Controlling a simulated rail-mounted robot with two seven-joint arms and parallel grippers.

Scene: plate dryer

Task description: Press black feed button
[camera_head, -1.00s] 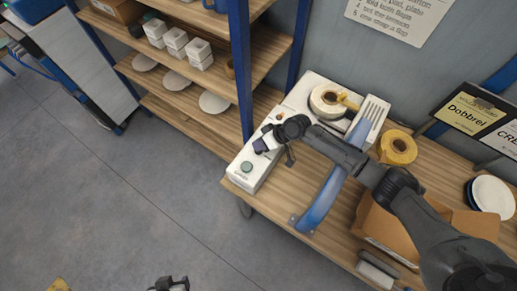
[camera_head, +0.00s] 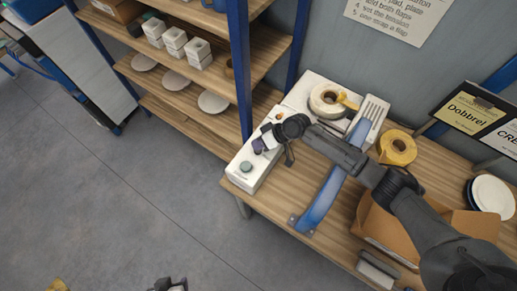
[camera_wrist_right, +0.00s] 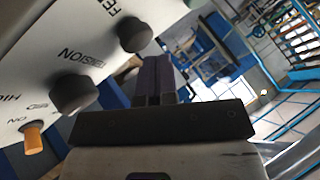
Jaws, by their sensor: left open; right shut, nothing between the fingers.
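The white machine's control box (camera_head: 262,168) stands at the table's left end. In the right wrist view, its panel (camera_wrist_right: 40,45) shows a black knob-like feed button (camera_wrist_right: 135,33) beside the partly visible "FEED" lettering, a black tension knob (camera_wrist_right: 72,93) and an orange switch (camera_wrist_right: 33,138). My right gripper (camera_head: 261,146) is shut and empty, low over the box. Its dark fingers (camera_wrist_right: 155,80) are close to the feed button in the wrist view; I cannot tell whether they touch it. The feed button is not clear in the head view. My left gripper (camera_head: 170,285) is open at the bottom edge, far from the box.
A tape roll (camera_head: 328,101), blue arch (camera_head: 322,200), yellow tape roll (camera_head: 397,148) and cardboard box (camera_head: 385,226) lie on or beside the machine. A shelf post (camera_head: 241,75) rises behind my right gripper.

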